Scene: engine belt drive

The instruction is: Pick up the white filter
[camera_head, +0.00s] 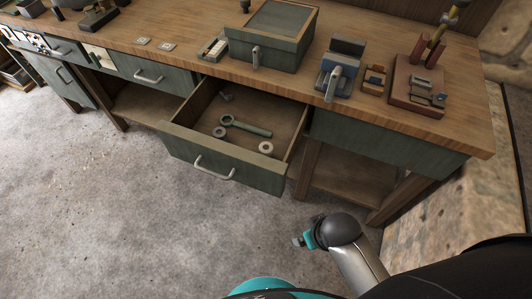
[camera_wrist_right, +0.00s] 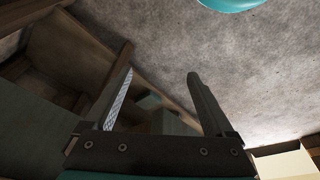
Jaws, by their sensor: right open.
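I cannot pick out a white filter for certain in either view. The open drawer (camera_head: 225,172) of the workbench holds a green-grey tool or bolt with a round end (camera_head: 250,127) and two small pale rings, one near the front right (camera_head: 266,147) and one further left (camera_head: 219,132). In the right wrist view my right gripper (camera_wrist_right: 160,78) is open, with nothing between its fingers. A pale cream block-like surface (camera_wrist_right: 288,166) shows at the bottom right of that view, cut off by the edge. My right arm (camera_head: 340,232) is in front of the bench, apart from the drawer. My left gripper is out of view.
The wooden bench top (camera_head: 190,55) carries a green-grey box (camera_head: 270,35), a blue-grey device (camera_head: 340,70) and a reddish stand (camera_head: 415,90). A shelf (camera_head: 345,185) lies below at the right.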

